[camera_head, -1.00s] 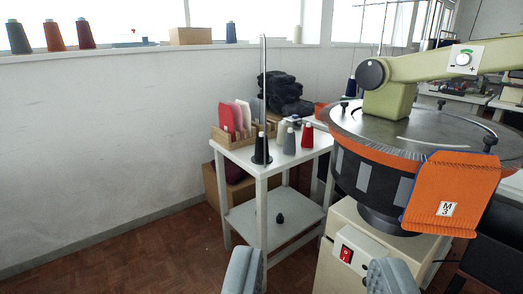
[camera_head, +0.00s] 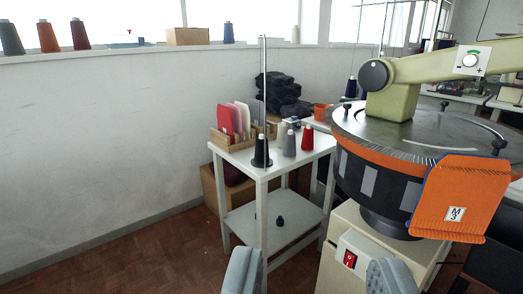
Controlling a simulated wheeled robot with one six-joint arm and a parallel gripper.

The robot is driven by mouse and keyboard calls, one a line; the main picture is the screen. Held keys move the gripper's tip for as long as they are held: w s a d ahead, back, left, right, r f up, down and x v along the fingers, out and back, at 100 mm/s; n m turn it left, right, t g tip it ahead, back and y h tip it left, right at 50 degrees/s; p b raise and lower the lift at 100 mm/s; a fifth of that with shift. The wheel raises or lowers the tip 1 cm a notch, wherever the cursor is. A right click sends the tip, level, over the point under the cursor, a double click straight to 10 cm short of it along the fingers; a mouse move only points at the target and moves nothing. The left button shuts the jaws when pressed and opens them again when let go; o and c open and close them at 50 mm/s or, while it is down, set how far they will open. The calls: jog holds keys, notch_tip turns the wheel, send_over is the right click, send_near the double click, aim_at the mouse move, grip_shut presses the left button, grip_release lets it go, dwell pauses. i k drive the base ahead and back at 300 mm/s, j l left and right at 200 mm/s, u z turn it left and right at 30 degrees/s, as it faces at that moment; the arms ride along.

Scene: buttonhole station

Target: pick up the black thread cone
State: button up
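A black thread cone (camera_head: 261,153) stands upright at the front left of the top of a white side table (camera_head: 277,169). A thin upright metal rod (camera_head: 263,90) rises at the cone; I cannot tell whether it passes through it. A smaller black object (camera_head: 280,221) sits on the table's lower shelf. My gripper (camera_head: 315,273) is open and empty, its two grey fingers apart at the bottom edge of the picture. It is nearer to me than the table, and the cone appears above the left finger.
A grey cone (camera_head: 290,144) and a red cone (camera_head: 307,138) stand right of the black cone. A wooden rack (camera_head: 228,139) with coloured pieces is behind it. A round machine (camera_head: 380,170) with an orange knitted piece (camera_head: 460,196) crowds the right. Floor (camera_head: 150,255) at left is clear.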

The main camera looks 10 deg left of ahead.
aim_at(259, 145)
jog(key=i+j+z, duration=0.1)
jog(key=i+j, duration=0.15)
jog(key=j, duration=0.15)
jog(key=i+j+z, duration=0.1)
jog(key=i+j, duration=0.15)
jog(key=j, duration=0.2)
jog(key=i+j+z, duration=0.15)
jog(key=j, duration=0.3)
jog(key=i+j+z, duration=0.1)
jog(key=i+j, duration=0.15)
jog(key=j, duration=0.2)
jog(key=i+j+z, duration=0.1)
jog(key=j, duration=0.4)
jog(key=i+j+z, duration=0.1)
jog(key=i+j, duration=0.15)
jog(key=j, duration=0.25)
jog(key=i+j+z, duration=0.1)
jog(key=j, duration=0.4)
jog(key=i+j+z, duration=0.15)
jog(key=j, duration=0.4)
jog(key=i+l, duration=0.15)
jog(key=i+z, duration=0.05)
jog(key=i, duration=0.05)
